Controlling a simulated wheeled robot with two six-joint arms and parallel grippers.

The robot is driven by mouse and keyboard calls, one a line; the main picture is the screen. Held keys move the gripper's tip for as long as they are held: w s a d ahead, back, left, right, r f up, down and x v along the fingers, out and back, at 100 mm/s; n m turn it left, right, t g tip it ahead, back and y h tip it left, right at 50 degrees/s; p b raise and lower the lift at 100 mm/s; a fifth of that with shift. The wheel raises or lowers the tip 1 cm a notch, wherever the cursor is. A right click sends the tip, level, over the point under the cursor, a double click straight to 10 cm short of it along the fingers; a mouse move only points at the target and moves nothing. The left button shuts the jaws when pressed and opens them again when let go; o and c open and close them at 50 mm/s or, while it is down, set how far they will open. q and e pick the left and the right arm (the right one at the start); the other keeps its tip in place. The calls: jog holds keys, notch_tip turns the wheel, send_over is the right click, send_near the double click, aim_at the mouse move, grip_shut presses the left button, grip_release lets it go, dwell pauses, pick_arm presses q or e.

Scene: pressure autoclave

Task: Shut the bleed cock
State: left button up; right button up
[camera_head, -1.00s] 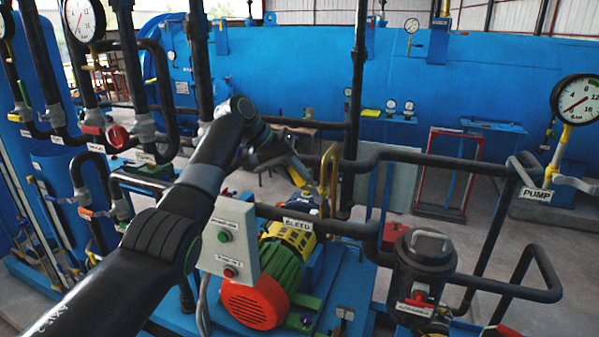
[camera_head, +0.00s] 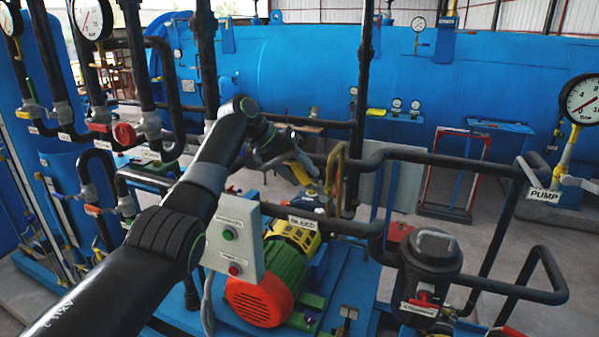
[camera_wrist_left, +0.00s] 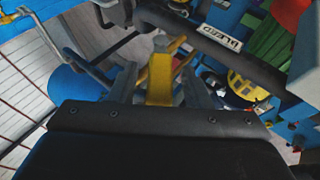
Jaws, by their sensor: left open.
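The bleed cock's yellow handle (camera_head: 336,168) stands up from the black pipe in the middle of the head view, above the white BLEED label (camera_head: 308,224). My left gripper (camera_head: 318,176) is at the handle's left side. In the left wrist view the yellow handle (camera_wrist_left: 160,78) lies between the two grey fingers of my left gripper (camera_wrist_left: 160,88), which are apart. I cannot tell whether a finger touches it. The BLEED label (camera_wrist_left: 221,37) shows at upper right there. The cock's body is partly hidden. My right gripper is not in view.
A grey button box (camera_head: 232,240) stands beside my left forearm. The green and red pump motor (camera_head: 270,285) is below the pipe. Black pipes (camera_head: 430,158) run right towards the PUMP label (camera_head: 544,196). Gauges and upright pipes crowd the left.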

pick_arm(q)
jog(key=b+v, duration=0.5)
jog(key=v, duration=1.2)
jog(key=shift+a, duration=0.2)
jog(key=shift+r, duration=0.15)
jog(key=shift+c, duration=0.4)
